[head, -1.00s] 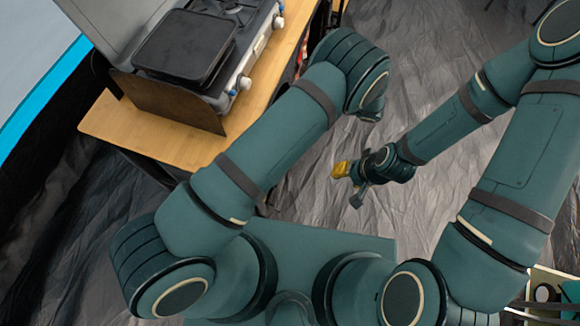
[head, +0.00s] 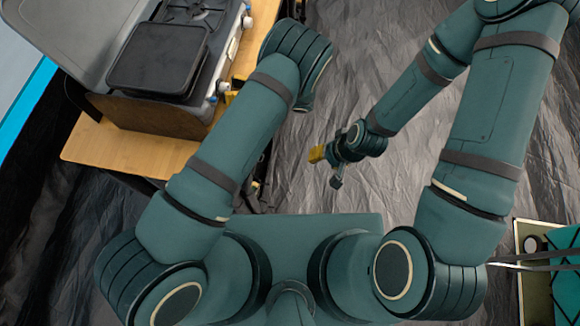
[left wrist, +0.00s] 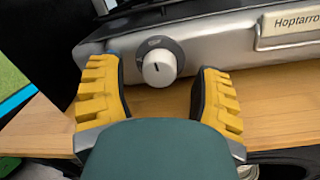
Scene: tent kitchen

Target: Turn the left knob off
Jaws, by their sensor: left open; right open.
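The left knob (left wrist: 159,67) is a white round dial with a dark mark, on a dark round plate on the stove's metal front. It also shows small in the head view (head: 222,86). My left gripper (left wrist: 158,78) is open, with one yellow finger on each side of the knob in the left wrist view; I cannot tell whether either finger touches it. In the head view, the left gripper (head: 232,94) is mostly hidden behind my arm. My right gripper (head: 318,154) is open and empty, over the floor, well away from the stove.
The camp stove (head: 160,55), with a dark flat plate on top, stands on a wooden table (head: 120,145). A second knob (head: 247,21) lies farther along its front. A box with items (head: 535,240) is at lower right. Grey sheeting (head: 340,85) covers the floor.

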